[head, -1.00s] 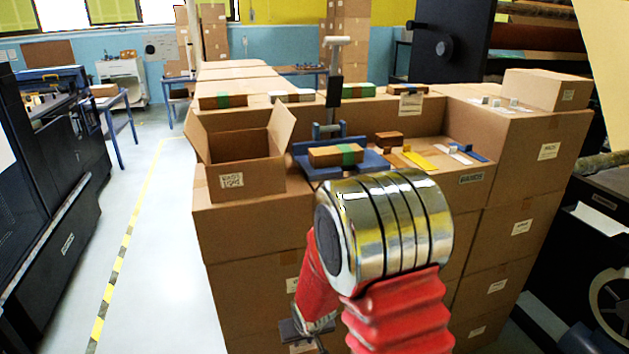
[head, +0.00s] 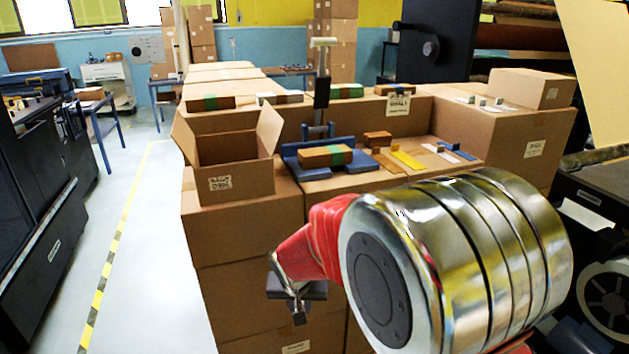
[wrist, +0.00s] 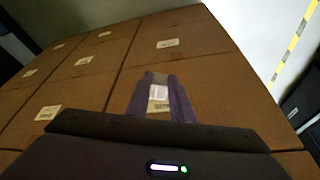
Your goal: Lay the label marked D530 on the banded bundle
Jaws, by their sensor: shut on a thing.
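A brown bundle with a green band (head: 325,155) lies on a blue stand (head: 296,150) on the carton top. My gripper (head: 297,303) hangs low in front of the carton stack, below and nearer than the bundle. In the wrist view my gripper (wrist: 160,84) points at a carton side, its jaws shut on a small pale label (wrist: 158,91). I cannot read any marking on it. Another white label behind the jaws (wrist: 158,106) seems to be on the carton. Small white-tagged pieces (head: 483,101) stand on the right carton.
An open carton (head: 228,168) stands left of the bundle. Other banded bundles (head: 210,102) line the raised ledge behind. Yellow (head: 406,160), white and blue strips and a small brown block (head: 377,138) lie to the right. A dark post (head: 321,90) rises behind the stand.

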